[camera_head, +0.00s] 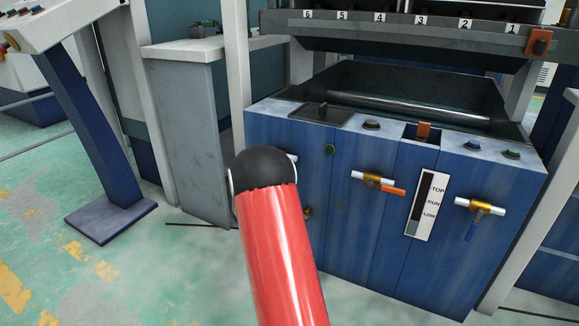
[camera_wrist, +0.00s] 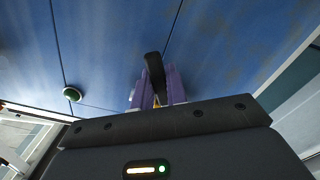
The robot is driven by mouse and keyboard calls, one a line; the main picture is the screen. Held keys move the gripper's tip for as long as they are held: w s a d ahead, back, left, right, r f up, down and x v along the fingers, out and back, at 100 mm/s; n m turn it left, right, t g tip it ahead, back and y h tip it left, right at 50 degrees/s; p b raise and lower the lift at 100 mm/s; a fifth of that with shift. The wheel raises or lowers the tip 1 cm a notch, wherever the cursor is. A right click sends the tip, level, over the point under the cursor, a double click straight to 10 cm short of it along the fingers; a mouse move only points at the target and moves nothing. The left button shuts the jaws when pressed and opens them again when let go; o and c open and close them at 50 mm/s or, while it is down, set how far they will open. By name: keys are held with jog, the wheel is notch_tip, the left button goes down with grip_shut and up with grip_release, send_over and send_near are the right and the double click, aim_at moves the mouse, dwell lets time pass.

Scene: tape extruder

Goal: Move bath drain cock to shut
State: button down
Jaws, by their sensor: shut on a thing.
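In the wrist view my gripper (camera_wrist: 156,88) has its purple fingers closed on a black handle (camera_wrist: 154,67) on the blue machine front. The handle stands out between the two fingertips. A little yellow metal shows between the fingers; the rest of the fitting is hidden by my gripper. In the head view my red and black arm covers my gripper and most of this cock. I take the held handle to be the bath drain cock, but no label on it shows.
The blue cabinet (camera_head: 348,210) carries an orange-handled valve (camera_head: 372,180), a blue-handled valve (camera_head: 478,208) and a level gauge (camera_head: 421,205) right of my arm. A green button (camera_head: 330,150) is above; it also shows in the wrist view (camera_wrist: 72,94). Open floor lies left.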

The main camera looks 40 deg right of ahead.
jog(key=m, duration=0.1)
jog(key=w+m, duration=0.1)
jog(key=m, duration=0.1)
jog(key=shift+w+a+f, duration=0.3)
jog(key=shift+a, duration=0.1)
jog(key=shift+w+a+f+m, duration=0.15)
jog(key=shift+w+m, duration=0.4)
jog(key=shift+m, duration=0.65)
jog(key=c, duration=1.3)
grip_release()
jog(key=shift+v, duration=4.05)
jog(key=shift+s, duration=0.1)
